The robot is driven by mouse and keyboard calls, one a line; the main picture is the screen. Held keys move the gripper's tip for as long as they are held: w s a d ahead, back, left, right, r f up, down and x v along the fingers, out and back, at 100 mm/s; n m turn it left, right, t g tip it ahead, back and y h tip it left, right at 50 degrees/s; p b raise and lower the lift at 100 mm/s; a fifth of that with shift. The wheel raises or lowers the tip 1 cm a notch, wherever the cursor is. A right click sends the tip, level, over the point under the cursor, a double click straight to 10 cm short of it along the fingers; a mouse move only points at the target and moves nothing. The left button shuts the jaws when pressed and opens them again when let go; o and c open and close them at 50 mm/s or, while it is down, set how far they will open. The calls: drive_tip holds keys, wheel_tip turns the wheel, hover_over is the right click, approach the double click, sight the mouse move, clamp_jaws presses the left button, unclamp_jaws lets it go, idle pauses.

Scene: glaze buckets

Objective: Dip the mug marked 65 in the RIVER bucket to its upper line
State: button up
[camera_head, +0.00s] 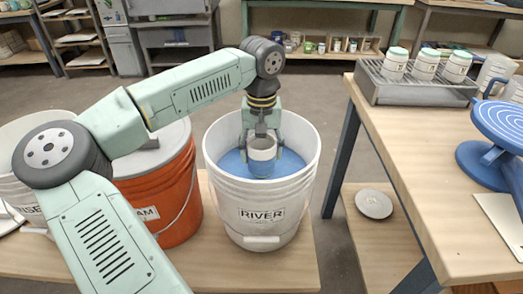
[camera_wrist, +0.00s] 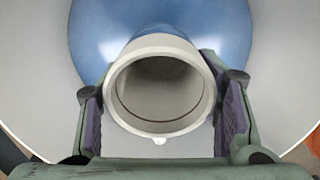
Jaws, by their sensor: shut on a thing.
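My gripper (camera_head: 262,138) is shut on a pale mug (camera_head: 262,149) inside the white RIVER bucket (camera_head: 262,236). The mug is upright, its open mouth facing up. Its lower part looks blue, at the level of the blue glaze (camera_head: 290,163); I cannot tell how deep it sits. In the wrist view the mug (camera_wrist: 160,128) is between both finger pads, with the blue glaze (camera_wrist: 225,30) beyond it. The number 65 and the mug's lines are not visible.
An orange bucket (camera_head: 180,190) with a grey lid stands left of the RIVER bucket. At right, a table holds a rack (camera_head: 415,88) with several mint-topped cups and a blue banding wheel (camera_head: 492,165). A round lid (camera_head: 373,203) lies on the low shelf.

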wheel_tip(320, 180, up, 14)
drive_tip(key=p, duration=0.9)
drive_tip(key=shift+r+p, duration=0.15)
drive_tip(key=shift+p, duration=0.2)
